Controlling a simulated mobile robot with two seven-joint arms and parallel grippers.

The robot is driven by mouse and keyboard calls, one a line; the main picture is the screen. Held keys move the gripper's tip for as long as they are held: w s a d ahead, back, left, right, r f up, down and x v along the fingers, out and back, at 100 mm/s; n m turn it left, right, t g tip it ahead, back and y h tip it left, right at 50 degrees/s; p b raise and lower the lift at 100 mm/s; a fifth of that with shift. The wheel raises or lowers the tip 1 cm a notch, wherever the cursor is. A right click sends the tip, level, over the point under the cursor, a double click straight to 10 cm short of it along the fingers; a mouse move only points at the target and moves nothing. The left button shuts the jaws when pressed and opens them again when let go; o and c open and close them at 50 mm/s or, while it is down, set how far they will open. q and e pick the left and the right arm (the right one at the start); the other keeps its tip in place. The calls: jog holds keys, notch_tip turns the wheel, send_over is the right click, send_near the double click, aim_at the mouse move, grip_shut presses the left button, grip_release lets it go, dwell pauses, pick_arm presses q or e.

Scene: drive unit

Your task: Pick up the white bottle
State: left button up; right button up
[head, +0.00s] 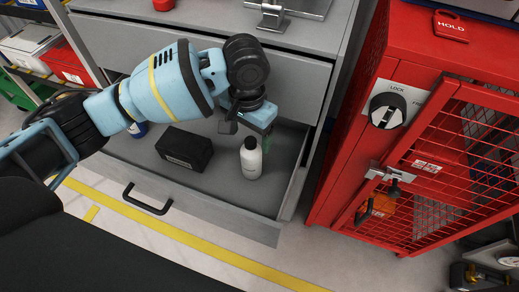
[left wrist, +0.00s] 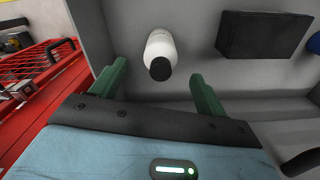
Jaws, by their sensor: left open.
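The white bottle (head: 251,159) with a dark cap stands upright in the open grey drawer (head: 222,193), near its right end. In the left wrist view the bottle (left wrist: 161,48) is seen from above, ahead of the gap between the green fingers. My left gripper (head: 254,130) is above and just behind the bottle in the head view. Its fingers (left wrist: 157,92) are apart and empty, and the bottle does not appear gripped. My right gripper is not in view.
A black box (head: 185,147) lies in the drawer left of the bottle; a blue object (head: 138,129) is farther left. The drawer front has a black handle (head: 147,200). A red mesh cabinet (head: 345,150) stands close on the right, holding an orange bottle (head: 383,202).

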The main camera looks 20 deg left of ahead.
aim_at(252, 151)
pick_arm(q)
jog(key=shift+w+f, duration=0.25)
jog(key=shift+f, duration=0.05)
jog(key=shift+r, duration=0.1)
jog(key=shift+s+f, duration=0.15)
jog(key=shift+f, duration=0.05)
jog(key=shift+f+b, duration=0.45)
jog(key=shift+f, duration=0.45)
jog(key=shift+w+f+b, duration=0.2)
jog(key=shift+f+b, duration=0.4)
jog(key=shift+f, duration=0.65)
jog(key=shift+w+f+b, duration=0.2)
jog(key=shift+f+b, duration=0.4)
jog(key=shift+f, duration=1)
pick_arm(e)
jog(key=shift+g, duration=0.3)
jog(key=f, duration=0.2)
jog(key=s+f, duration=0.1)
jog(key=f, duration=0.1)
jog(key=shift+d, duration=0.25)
pick_arm(q)
jog(key=shift+r, duration=0.1)
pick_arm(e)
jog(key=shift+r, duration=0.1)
pick_arm(q)
jog(key=c, duration=1.3)
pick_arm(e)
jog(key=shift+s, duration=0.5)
